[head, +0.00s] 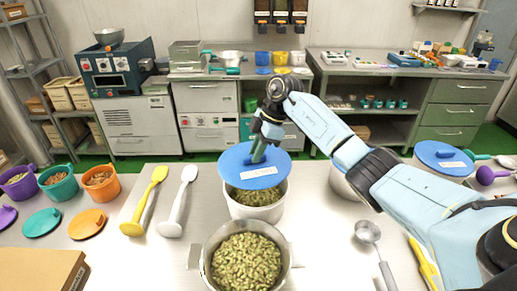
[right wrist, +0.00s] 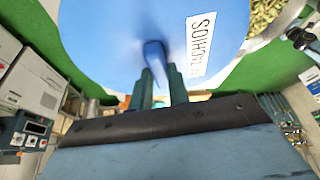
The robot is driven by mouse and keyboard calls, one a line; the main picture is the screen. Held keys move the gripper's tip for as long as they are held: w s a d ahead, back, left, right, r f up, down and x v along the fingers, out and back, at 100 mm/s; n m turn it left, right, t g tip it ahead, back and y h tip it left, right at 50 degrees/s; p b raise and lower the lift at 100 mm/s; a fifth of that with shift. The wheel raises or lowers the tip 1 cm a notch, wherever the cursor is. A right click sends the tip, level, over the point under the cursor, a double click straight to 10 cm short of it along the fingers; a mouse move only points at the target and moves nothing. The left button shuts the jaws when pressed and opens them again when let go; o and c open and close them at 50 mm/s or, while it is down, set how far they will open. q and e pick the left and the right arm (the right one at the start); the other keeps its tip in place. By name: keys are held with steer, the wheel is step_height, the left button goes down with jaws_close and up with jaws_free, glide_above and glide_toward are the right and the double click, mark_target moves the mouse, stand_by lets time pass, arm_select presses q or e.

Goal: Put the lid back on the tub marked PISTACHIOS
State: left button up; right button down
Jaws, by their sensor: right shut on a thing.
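My right gripper (head: 260,148) is shut on the upright handle of a round blue lid (head: 233,170). The lid is over a white tub (head: 257,213) of green pistachios, covering the back of its opening. Nuts show below the lid's front edge, so it is not seated flat. In the right wrist view the lid (right wrist: 110,40) fills the top, with a white label reading PISTACHIOS (right wrist: 201,45), and the gripper fingers (right wrist: 158,85) clamp the handle. The tub's own marking cannot be read. My left gripper is not in view.
A metal pot of pistachios (head: 246,262) stands just in front of the tub. Another white tub (head: 343,182) is partly behind my right arm, and another blue lid (head: 443,153) lies at right. Scoops (head: 180,205), a ladle (head: 368,232) and coloured cups (head: 60,185) lie around.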

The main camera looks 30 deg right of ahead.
mark_target(262, 162)
steer(key=m, duration=0.2)
steer(key=t, duration=0.1)
steer(key=shift+d+f+m, duration=0.25)
steer(key=shift+d+m, duration=0.05)
steer(key=shift+m, duration=0.1)
step_height(262, 162, down, 5)
steer(key=b, duration=0.5)
steer(key=shift+f, duration=0.8)
steer(key=shift+h, duration=0.3)
steer(key=shift+r+p, duration=0.1)
steer(key=shift+p, duration=0.7)
steer(key=shift+f+p, duration=0.4)
steer(key=shift+p, duration=0.3)
stand_by(1.1)
steer(key=c, duration=1.3)
jaws_free()
steer(key=shift+o, duration=0.7)
